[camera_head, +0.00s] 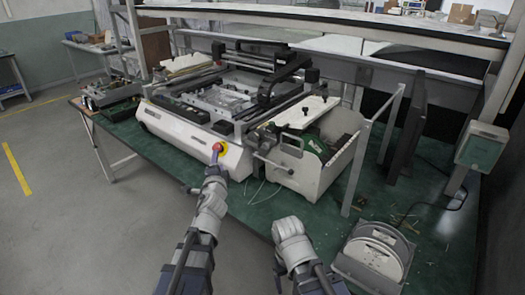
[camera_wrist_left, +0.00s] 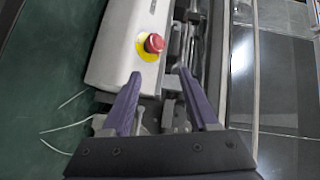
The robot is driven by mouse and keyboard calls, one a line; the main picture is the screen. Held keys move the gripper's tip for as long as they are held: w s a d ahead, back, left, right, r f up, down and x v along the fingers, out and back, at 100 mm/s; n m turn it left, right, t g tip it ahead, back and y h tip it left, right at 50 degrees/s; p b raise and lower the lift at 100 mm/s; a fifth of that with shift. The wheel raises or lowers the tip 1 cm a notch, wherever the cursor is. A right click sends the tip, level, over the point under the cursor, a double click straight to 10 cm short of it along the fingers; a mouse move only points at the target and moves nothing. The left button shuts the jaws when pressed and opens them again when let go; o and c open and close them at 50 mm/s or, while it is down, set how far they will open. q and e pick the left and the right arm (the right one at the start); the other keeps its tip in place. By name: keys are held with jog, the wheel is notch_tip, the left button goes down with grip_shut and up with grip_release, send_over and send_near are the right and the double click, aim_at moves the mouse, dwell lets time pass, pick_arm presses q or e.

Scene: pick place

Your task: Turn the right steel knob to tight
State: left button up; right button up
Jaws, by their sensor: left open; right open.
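Small grey metal fittings (camera_head: 266,146) sit at the right front corner of the white machine (camera_head: 190,133). I cannot tell for certain which of them is the right steel knob. In the left wrist view, grey metal parts (camera_wrist_left: 168,113) show between and beyond the purple fingers. My left gripper (camera_head: 217,155) is near the machine's front, by its red button. In its wrist view the left gripper (camera_wrist_left: 172,95) is open, with nothing held between the fingers. My right gripper (camera_head: 287,226) is low over the table's front, apart from the machine; its fingers are hard to make out.
A red button on a yellow disc (camera_wrist_left: 153,44) juts from the machine's front. An open-sided white-and-green unit (camera_head: 318,165) stands to the right. A grey round-topped device (camera_head: 376,250) is at front right. Thin wires lie on the green table (camera_head: 130,128).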

pick_arm(q)
jog(key=w+d+r+m+t+h, duration=0.1)
jog(key=d+r+m+t+h, duration=0.1)
jog(key=d+r+m+h, duration=0.4)
jog(key=m+g+h, duration=0.4)
jog(key=m+h, duration=0.3)
jog(key=m, duration=0.5)
send_near(265, 148)
jog(key=shift+x, duration=4.15)
jog(key=shift+s, duration=0.1)
jog(key=shift+r, duration=0.1)
grip_shut()
